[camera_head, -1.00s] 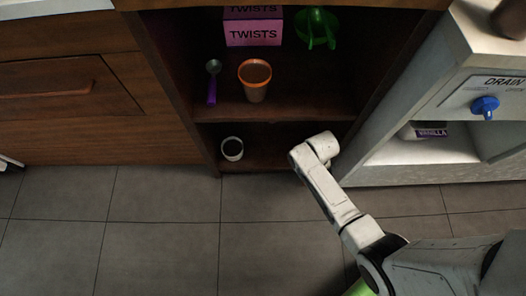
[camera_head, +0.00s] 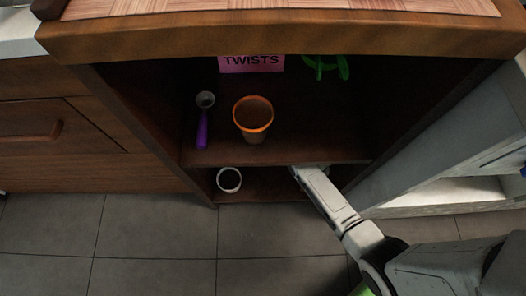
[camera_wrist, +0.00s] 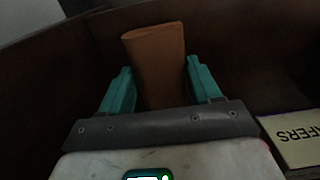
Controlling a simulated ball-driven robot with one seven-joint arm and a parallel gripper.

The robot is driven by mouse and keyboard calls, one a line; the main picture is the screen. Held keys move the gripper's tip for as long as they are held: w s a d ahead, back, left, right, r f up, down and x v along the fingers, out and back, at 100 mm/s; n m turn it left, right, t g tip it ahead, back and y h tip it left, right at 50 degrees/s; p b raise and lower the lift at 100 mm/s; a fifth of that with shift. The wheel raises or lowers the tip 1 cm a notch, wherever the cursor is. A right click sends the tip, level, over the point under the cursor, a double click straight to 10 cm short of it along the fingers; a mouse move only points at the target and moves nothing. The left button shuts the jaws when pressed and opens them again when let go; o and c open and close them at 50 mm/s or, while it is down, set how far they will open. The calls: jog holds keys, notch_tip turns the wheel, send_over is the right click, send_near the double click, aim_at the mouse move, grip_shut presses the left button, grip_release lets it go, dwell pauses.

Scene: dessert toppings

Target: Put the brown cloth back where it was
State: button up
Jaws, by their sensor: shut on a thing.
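The brown cloth (camera_wrist: 155,55) looks like a folded or rolled upright piece between the two teal fingers of my gripper (camera_wrist: 157,92) in the wrist view. My gripper is shut on it, inside a dark wooden compartment. In the head view my arm reaches into the lower shelf space of the brown cabinet (camera_head: 280,148), right of a white cup. The gripper and the cloth are hidden there under the upper shelf.
A white cup with dark contents (camera_head: 229,180) stands on the lower shelf. An orange cup (camera_head: 253,118), a purple-handled scoop (camera_head: 203,122), a pink TWISTS box (camera_head: 251,63) and a green item (camera_head: 327,68) are above. A pale box lettered "FERS" (camera_wrist: 297,138) lies right of my gripper.

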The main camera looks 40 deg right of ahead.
jog(key=w+a+b, duration=0.1)
jog(key=w+a, duration=0.2)
jog(key=a, duration=0.1)
jog(key=w+a+b, duration=0.1)
jog(key=w+a, duration=0.2)
jog(key=a, duration=0.1)
jog(key=w+a+b, duration=0.2)
jog(key=w+a, duration=0.1)
jog(key=a, duration=0.1)
jog(key=shift+a, duration=0.2)
jog(key=f+b, duration=0.2)
jog(key=a+f+b, duration=0.1)
jog(key=shift+w+f, duration=0.3)
jog(key=shift+f, duration=0.1)
jog(key=o, duration=1)
jog(key=shift+d, duration=0.1)
notch_tip(320, 180, up, 8)
jog(key=p, duration=0.4)
jog(key=shift+f, duration=0.1)
